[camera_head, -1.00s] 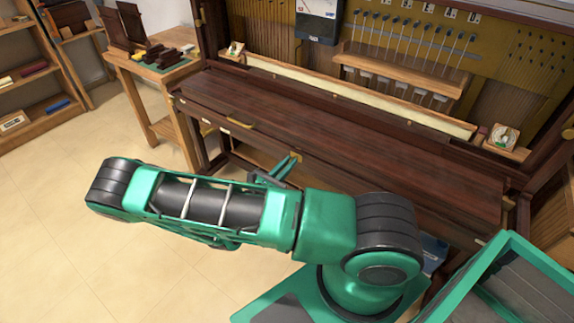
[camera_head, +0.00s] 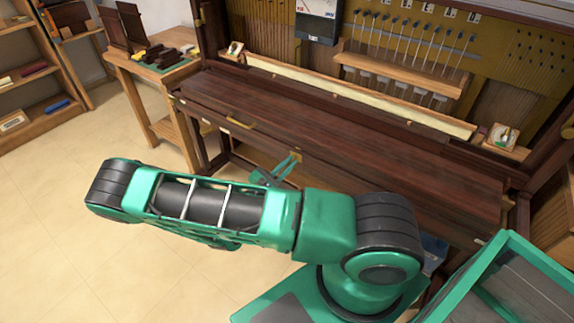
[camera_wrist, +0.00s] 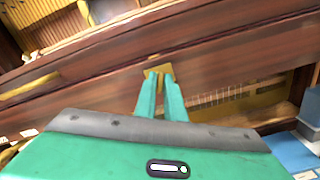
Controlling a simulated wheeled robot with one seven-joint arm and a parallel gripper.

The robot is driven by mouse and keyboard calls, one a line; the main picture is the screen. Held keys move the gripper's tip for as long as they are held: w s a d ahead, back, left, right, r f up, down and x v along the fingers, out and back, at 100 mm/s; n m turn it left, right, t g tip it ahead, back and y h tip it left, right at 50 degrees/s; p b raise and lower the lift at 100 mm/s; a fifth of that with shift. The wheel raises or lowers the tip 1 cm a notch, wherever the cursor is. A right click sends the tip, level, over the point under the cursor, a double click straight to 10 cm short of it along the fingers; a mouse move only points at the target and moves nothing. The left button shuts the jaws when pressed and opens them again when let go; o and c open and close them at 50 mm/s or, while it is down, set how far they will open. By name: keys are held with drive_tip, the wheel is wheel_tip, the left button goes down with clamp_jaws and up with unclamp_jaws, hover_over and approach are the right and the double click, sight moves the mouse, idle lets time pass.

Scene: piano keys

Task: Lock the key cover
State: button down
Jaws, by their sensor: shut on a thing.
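The key cover (camera_head: 350,135) is a long dark brown wooden lid lying closed and flat across the piano in the head view. A brass handle (camera_head: 239,122) is on its front left part. In the wrist view a small brass lock piece (camera_wrist: 157,70) sits on the dark wooden front. My gripper (camera_wrist: 160,82) has its two green fingertips at this brass piece and is shut on it. The fingers hide part of it, so I cannot tell whether it is a key or a knob. In the head view my gripper (camera_head: 284,168) is at the piano's front, partly behind my arm.
The open piano body with hammers and a wooden rail (camera_head: 400,70) stands behind the cover. A wooden side table (camera_head: 150,90) with dark parts is at the back left, and a shelf (camera_head: 35,75) at far left. A blue box (camera_wrist: 296,150) is at lower right. Bare floor lies at left.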

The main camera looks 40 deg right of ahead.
drive_tip(key=m, duration=1.2)
drive_tip(key=shift+w+a+f+m, duration=0.1)
drive_tip(key=shift+f+m, duration=0.05)
drive_tip(key=shift+m, duration=0.15)
idle(0.4)
drive_tip(key=c, duration=1.9)
unclamp_jaws()
drive_tip(key=shift+o, duration=0.2)
drive_tip(key=v, duration=1)
drive_tip(key=shift+a, duration=0.35)
